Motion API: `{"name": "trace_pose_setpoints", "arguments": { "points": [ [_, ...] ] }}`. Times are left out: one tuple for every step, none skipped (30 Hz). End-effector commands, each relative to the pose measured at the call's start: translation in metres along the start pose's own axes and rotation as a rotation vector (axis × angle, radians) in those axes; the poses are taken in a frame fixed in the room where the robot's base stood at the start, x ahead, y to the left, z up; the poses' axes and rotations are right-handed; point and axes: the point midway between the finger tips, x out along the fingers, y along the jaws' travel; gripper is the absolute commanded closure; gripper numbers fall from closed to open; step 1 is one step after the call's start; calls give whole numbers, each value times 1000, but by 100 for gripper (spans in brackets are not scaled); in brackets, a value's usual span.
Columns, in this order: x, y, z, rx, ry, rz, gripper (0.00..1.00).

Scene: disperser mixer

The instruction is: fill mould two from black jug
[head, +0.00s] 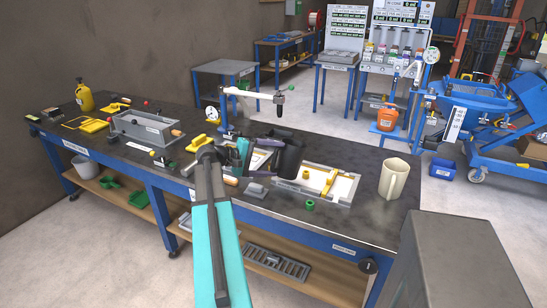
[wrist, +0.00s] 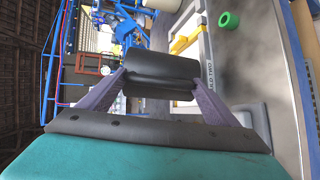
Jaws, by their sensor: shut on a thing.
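The black jug (head: 288,155) is in my gripper (head: 262,157), just behind and left of a grey mould frame in the head view. In the wrist view the jug (wrist: 160,70) sits between the two purple fingers of my gripper (wrist: 160,87), which are shut on it. Its contents are hidden, and its exact tilt and height over the bench are unclear. Mould two (head: 341,189) is the grey frame with a pale inside and yellow pieces on it. Its partly cut label reads "LD TWO" in the wrist view (wrist: 209,70).
A cream jug (head: 393,178) stands right of mould two. A green ring (head: 309,205) lies in front of the mould. A grey mould box (head: 146,129) and a yellow can (head: 85,98) are on the left of the dark bench (head: 340,227). A white-armed stand (head: 250,94) rises behind.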

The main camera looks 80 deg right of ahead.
Motion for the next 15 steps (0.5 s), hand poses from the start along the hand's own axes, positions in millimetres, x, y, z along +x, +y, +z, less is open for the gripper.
{"name": "trace_pose_setpoints", "arguments": {
  "points": [
    [-2,7,0,-1,0,-3,78],
    [-2,8,1,-2,0,-9,78],
    [-3,8,1,-4,0,-16,78],
    [-3,9,1,-5,0,-21,78],
    [-3,10,1,-7,-1,-27,78],
    [-4,10,1,-9,0,-36,78],
    [-4,11,1,-11,-1,-41,78],
    [-5,12,1,-13,-1,-46,78],
    [-5,13,1,-15,-1,-54,78],
    [-5,13,2,-16,-1,-60,78],
    [-6,14,2,-17,0,-66,78],
    [-6,15,2,-19,0,-73,78],
    [-7,15,2,-21,0,-78,78],
    [-7,16,2,-22,0,-84,78],
    [-8,17,2,-24,0,-92,78]
  ]
}}
